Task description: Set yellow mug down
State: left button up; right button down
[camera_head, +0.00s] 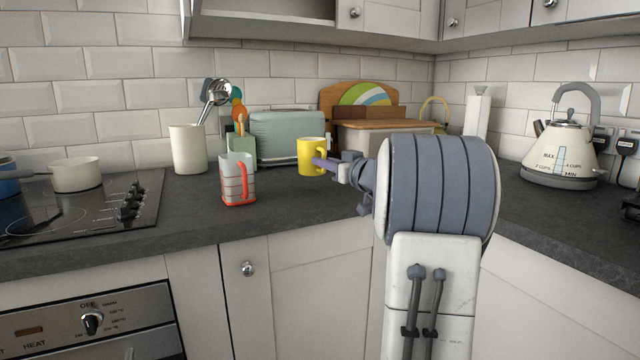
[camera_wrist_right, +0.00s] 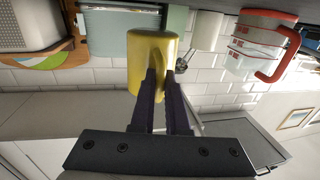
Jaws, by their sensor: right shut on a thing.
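The yellow mug (camera_head: 311,152) is upright over the slate worktop (camera_head: 290,208), in front of the green toaster (camera_head: 287,138). I cannot tell whether its base touches the worktop or hangs just above it. My right gripper (camera_head: 326,164) reaches the mug from the right and is shut on it at its handle side. In the right wrist view the yellow mug (camera_wrist_right: 143,48) is at the top, between and beyond the two dark fingers of my right gripper (camera_wrist_right: 165,78). My left gripper is not in view.
A clear measuring jug (camera_head: 238,180) with a red handle stands left of the mug. A cream utensil pot (camera_head: 188,150), the hob (camera_head: 85,205) and a white pan (camera_head: 76,174) are further left. A kettle (camera_head: 561,150) stands at right. Worktop in front of the mug is clear.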

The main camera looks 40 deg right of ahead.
jog(key=shift+w+a+f, duration=0.25)
jog(key=shift+w+f, duration=0.2)
jog(key=shift+w, duration=0.05)
jog(key=shift+f+b, duration=0.3)
jog(key=shift+f, duration=1.5)
jog(key=shift+f, duration=0.1)
jog(key=c, duration=0.9)
grip_release()
